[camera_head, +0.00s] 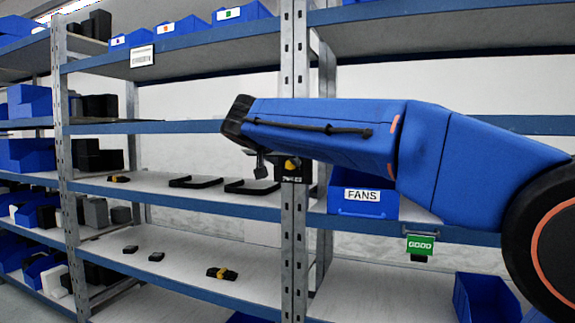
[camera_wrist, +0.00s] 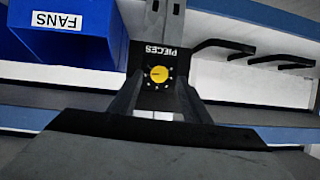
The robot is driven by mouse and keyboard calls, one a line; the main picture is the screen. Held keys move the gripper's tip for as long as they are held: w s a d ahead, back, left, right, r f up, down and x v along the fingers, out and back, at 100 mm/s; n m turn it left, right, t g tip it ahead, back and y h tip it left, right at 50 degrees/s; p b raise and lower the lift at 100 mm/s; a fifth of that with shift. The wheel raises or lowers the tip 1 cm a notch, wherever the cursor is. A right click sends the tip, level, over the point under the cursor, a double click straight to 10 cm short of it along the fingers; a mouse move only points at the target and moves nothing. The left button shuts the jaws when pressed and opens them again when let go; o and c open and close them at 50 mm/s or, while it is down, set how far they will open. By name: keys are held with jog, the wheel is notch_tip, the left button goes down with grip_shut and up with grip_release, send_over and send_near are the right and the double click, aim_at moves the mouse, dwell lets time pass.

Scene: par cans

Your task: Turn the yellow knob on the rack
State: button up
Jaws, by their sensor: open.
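The yellow knob (camera_wrist: 159,74) sits on a black plate (camera_wrist: 156,55) marked PIECES, which shows upside down in the wrist view. A small dial of marks surrounds the knob. In the head view the knob (camera_head: 291,164) shows on the rack's upright post, just below my arm. My gripper (camera_wrist: 157,95) is open, with its two fingers on either side of the plate's lower part in the wrist view. The knob lies between and beyond the fingertips; I cannot tell whether they touch the plate. In the head view part of my gripper (camera_head: 261,166) shows left of the knob.
A blue bin (camera_head: 345,200) labelled FANS stands right of the post. A green GOOD tag (camera_head: 420,244) hangs from the shelf edge. Black handles (camera_head: 252,187) lie on the shelf left of the post. A blue bin (camera_head: 484,298) stands lower right. Space before the left shelves looks clear.

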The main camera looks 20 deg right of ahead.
aim_at(290, 165)
jog(key=shift+x, duration=1.8)
jog(key=shift+c, duration=0.3)
jog(key=c, duration=1)
jog(key=shift+o, duration=0.2)
